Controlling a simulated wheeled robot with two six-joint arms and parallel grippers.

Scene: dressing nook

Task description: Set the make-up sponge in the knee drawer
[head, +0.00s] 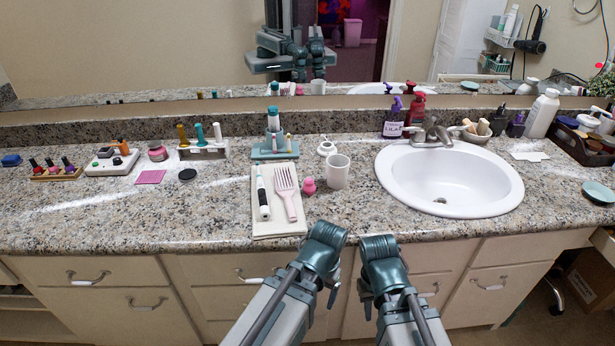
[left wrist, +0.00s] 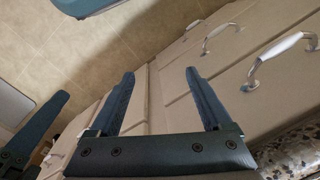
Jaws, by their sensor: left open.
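The make-up sponge appears to be the small pink rounded piece (head: 309,187) on the counter, between the folded cloth and the white cup. My left gripper (left wrist: 160,76) is open and empty in the left wrist view, in front of the cabinet fronts. My right gripper (head: 367,300) points down below the counter's front edge; its jaw opening does not show clearly. Both grippers are apart from the sponge.
A white cup (head: 338,171) stands right beside the sponge. A cloth (head: 276,226) with a toothbrush (head: 263,195) and pink comb (head: 285,190) lies to its left. The sink (head: 450,182) is to the right. Cabinet handles (head: 490,284) protrude below the counter.

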